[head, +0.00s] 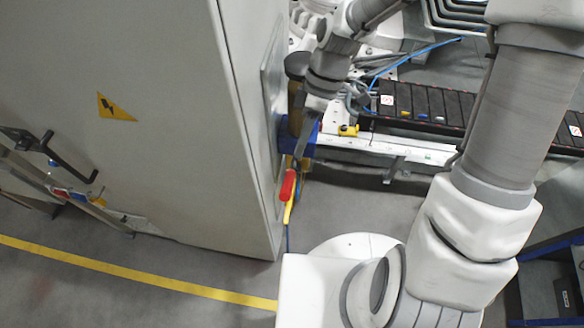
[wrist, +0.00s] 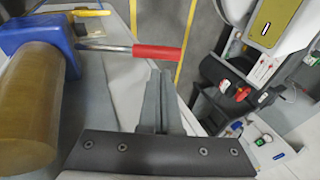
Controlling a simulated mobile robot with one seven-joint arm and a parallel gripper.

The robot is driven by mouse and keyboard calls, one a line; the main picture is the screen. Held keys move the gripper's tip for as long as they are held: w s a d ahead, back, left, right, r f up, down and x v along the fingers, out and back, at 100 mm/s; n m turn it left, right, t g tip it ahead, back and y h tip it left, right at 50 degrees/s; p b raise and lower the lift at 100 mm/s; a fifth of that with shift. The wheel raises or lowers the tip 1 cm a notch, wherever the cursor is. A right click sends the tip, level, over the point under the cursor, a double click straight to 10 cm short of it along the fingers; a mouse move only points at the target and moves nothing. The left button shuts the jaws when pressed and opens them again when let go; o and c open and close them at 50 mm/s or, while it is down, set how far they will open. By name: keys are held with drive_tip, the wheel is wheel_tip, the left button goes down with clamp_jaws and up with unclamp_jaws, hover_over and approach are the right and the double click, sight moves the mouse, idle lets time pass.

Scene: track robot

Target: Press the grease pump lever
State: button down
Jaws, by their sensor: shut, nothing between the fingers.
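The grease pump has an amber cylinder (wrist: 28,115) and a blue head (wrist: 38,38) at the left of the wrist view. Its lever is a metal rod (wrist: 105,47) ending in a red grip (wrist: 157,52), reaching right from the blue head. My gripper (wrist: 161,74) is shut and empty, its fingertips just below the red grip in the picture; I cannot tell whether they touch it. In the head view the red grip (head: 287,186) hangs beside the cabinet, below the blue head (head: 305,140). My gripper (head: 300,155) is slim and partly hard to separate from the rod there.
A tall grey cabinet (head: 165,170) with a yellow warning sign (head: 116,107) stands close left of the pump. A black rack (head: 430,105) with a white rail lies to the right. A yellow line (head: 140,274) crosses the floor. Grey floor (head: 350,205) is clear right of the lever.

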sight(289, 182)
drive_tip(key=x, duration=0.7)
drive_tip(key=shift+s+f+p, duration=0.15)
drive_tip(key=shift+f+p, duration=0.05)
drive_tip(key=shift+p, duration=0.1)
drive_tip(key=shift+f+b, duration=0.15)
drive_tip(key=shift+b, duration=0.15)
